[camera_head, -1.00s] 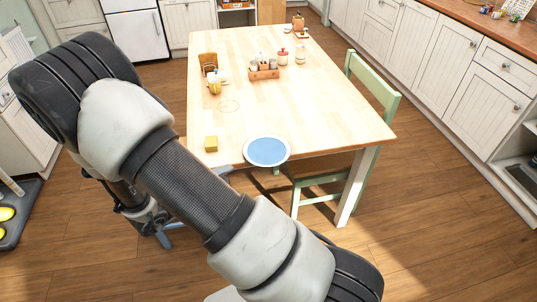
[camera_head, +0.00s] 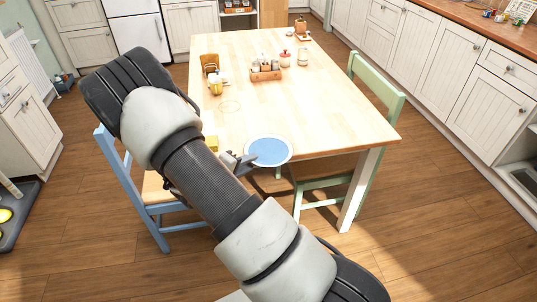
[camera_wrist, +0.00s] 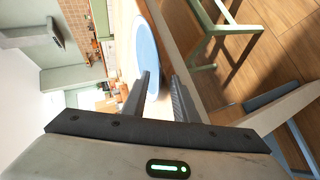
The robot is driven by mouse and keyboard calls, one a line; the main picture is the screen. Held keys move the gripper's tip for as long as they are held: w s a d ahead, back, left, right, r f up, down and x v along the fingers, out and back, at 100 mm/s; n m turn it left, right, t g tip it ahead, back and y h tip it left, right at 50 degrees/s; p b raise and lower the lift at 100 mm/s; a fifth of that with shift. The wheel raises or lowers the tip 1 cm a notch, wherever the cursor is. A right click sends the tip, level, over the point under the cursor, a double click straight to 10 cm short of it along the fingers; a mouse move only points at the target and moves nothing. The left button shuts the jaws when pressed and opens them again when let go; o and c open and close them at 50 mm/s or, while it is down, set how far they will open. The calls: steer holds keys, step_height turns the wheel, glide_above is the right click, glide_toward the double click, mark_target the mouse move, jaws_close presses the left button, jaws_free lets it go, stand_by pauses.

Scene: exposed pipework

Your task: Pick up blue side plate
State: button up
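The blue side plate (camera_head: 269,151) has a pale rim and lies at the near edge of the wooden table (camera_head: 310,110), partly overhanging it. My gripper (camera_head: 250,160) is at the plate's left edge in the head view. In the wrist view the blue plate (camera_wrist: 147,55) lies beyond the fingers, and its rim reaches in between the fingertips. My gripper (camera_wrist: 162,85) is open, with a gap between its two fingers. I cannot tell whether either finger touches the plate.
A yellow block (camera_head: 211,142) sits left of the plate, partly behind my arm. A condiment caddy (camera_head: 266,74) and a yellow mug (camera_head: 215,86) stand farther back. A blue chair (camera_head: 150,200) stands at left, a green chair (camera_head: 376,85) at right.

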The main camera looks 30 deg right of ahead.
steer(key=shift+w+d, duration=0.1)
jaws_close()
step_height(320, 180, up, 10)
steer(key=p, duration=0.3)
steer(key=s+a+r+n+t+y, duration=0.3)
steer(key=a+r+n+t+y, duration=0.45)
steer(key=a+r, duration=0.6)
step_height(320, 180, up, 16)
steer(key=d+n+g+p, duration=0.1)
steer(key=p, duration=1.4)
steer(key=shift+w+d, duration=0.3)
steer(key=shift+d, duration=0.1)
